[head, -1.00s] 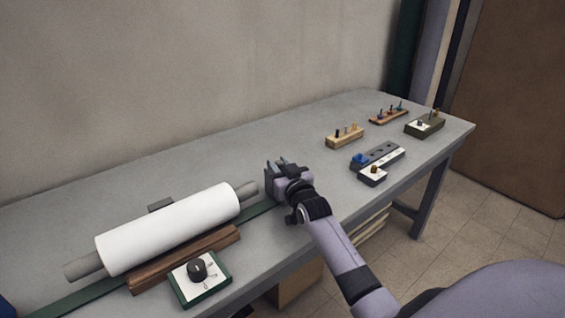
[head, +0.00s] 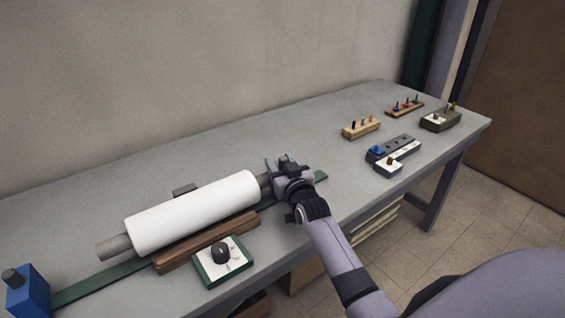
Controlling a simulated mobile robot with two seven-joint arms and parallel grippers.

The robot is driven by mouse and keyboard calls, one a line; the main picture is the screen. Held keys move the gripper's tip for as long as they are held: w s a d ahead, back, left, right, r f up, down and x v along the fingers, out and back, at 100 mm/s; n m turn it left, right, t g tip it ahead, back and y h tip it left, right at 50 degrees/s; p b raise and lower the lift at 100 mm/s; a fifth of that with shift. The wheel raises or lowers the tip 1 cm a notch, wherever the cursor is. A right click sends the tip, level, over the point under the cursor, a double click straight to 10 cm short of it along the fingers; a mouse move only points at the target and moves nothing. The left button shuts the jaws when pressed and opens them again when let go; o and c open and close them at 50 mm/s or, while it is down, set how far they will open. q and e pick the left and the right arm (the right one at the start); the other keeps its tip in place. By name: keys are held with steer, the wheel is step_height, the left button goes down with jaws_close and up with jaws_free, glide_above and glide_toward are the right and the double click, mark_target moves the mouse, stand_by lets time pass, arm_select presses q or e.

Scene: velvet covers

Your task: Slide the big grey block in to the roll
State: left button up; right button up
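The white roll (head: 195,212) lies on a grey shaft along the left half of the table, above a green strip (head: 105,283). My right gripper (head: 279,164) is at the right end of the roll's shaft, above the strip, very close to the shaft or touching it. I cannot tell which. Its fingers are dark and small, and I cannot tell whether they hold anything. I cannot make out a big grey block; my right gripper and wrist hide that part of the strip. My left gripper is not in view.
A wooden bar (head: 207,243) and a green-edged dial box (head: 222,262) sit in front of the roll. A blue block (head: 28,292) with a dark knob is at the far left. Several small peg and switch boards stand at the right. The table (head: 330,115) behind my gripper is clear.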

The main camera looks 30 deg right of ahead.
steer(key=shift+s+d, duration=0.1)
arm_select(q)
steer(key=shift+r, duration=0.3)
arm_select(e)
steer(key=s+a, duration=0.1)
steer(key=s, duration=0.5)
steer(key=shift+s+a, duration=0.15)
steer(key=shift+s, duration=0.25)
